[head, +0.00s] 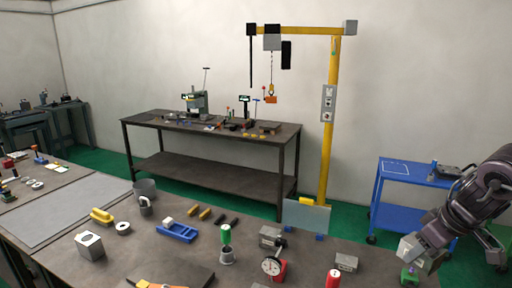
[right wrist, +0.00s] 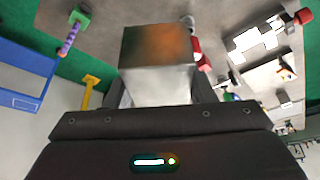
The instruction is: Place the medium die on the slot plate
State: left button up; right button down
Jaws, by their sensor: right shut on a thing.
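My right gripper (head: 422,247) is at the right of the head view, above the front workbench. It is shut on a plain grey metal block, the die (right wrist: 157,62). In the right wrist view the die sticks out beyond the dark gripper body, with a smooth, partly reflective face. The die also shows in the head view (head: 408,248) as a pale block at the gripper's tip, above a green item. I cannot tell the slot plate apart with certainty; a dark flat plate (head: 195,275) lies at the front edge of the bench. My left gripper is not in view.
The workbench holds a hollow metal block (head: 90,246), a blue tray (head: 177,232), a green-topped tool (head: 226,242), a dial gauge (head: 272,266), a red cylinder (head: 333,279) and a grey block (head: 346,262). A green item with purple (head: 410,277) stands below my gripper. A blue cart (head: 405,172) is behind.

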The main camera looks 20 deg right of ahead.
jog(key=w+a+f+m, duration=0.2)
jog(key=a+f, duration=0.7)
jog(key=a, duration=0.3)
jog(key=w+a+r, duration=0.1)
jog(key=w+a, duration=0.2)
jog(key=a, duration=1.6)
jog(key=shift+h, duration=0.4)
jog(key=f+b, duration=1.8)
jog(key=shift+s+d, duration=0.1)
jog(key=shift+s, duration=0.1)
